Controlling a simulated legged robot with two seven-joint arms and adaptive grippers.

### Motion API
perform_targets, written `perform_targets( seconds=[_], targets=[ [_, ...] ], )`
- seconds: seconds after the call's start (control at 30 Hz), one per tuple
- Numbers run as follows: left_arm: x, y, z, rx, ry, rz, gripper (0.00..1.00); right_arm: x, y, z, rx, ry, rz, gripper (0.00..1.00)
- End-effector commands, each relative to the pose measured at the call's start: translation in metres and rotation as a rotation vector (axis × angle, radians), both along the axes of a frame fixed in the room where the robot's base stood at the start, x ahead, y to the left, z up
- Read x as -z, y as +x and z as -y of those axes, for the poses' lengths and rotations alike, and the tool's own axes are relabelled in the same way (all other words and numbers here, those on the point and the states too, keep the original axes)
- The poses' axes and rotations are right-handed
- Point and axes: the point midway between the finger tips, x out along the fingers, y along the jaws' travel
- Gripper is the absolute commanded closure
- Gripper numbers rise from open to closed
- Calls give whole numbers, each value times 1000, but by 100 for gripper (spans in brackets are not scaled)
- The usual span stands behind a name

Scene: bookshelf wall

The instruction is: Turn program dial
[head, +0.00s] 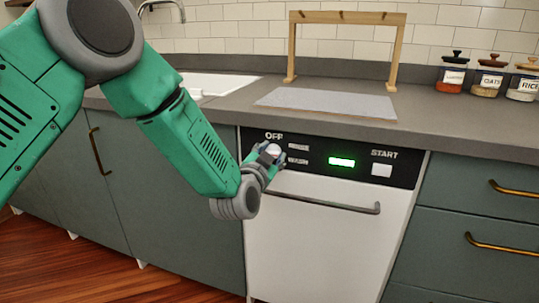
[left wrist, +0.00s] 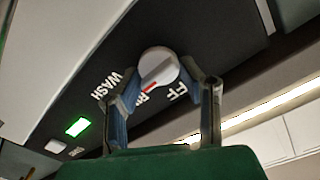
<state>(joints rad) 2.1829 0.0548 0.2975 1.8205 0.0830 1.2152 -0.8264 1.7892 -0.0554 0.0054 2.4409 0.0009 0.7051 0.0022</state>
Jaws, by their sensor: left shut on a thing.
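The white round program dial (head: 272,149) sits on the black control panel (head: 320,147) of a white dishwasher (head: 315,230), beside the word OFF. My left gripper (head: 265,156) is at the dial, with its fingers around it. In the left wrist view the dial (left wrist: 158,64) sits between the two fingers (left wrist: 166,85) and partly hides the lettering. Its red mark points down toward the partly hidden middle label, between WASH and OFF. The left gripper is shut on the dial. A green display (head: 342,162) is lit, and a pale START button (head: 381,170) is at the right. My right gripper is not in view.
The dishwasher handle (head: 330,203) runs just below the panel. The grey counter (head: 440,118) overhangs above it, with a wooden frame (head: 347,18), a pale mat (head: 325,102) and jars (head: 488,75). Drawers (head: 480,195) with brass handles stand at the right.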

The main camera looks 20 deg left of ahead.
Motion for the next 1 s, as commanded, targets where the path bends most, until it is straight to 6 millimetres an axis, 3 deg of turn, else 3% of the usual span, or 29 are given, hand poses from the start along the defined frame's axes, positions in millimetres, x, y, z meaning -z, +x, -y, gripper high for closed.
perform_targets(
  seconds=[0.03, 0.63, 1.0],
  targets=[
    [9, -2, -5, -9, 3, -19, 95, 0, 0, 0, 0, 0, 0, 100],
    [10, -2, -6, -11, -36, -25, 95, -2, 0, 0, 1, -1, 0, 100],
    [9, -2, -6, -12, -288, -37, 95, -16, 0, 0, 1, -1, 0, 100]
  ],
)
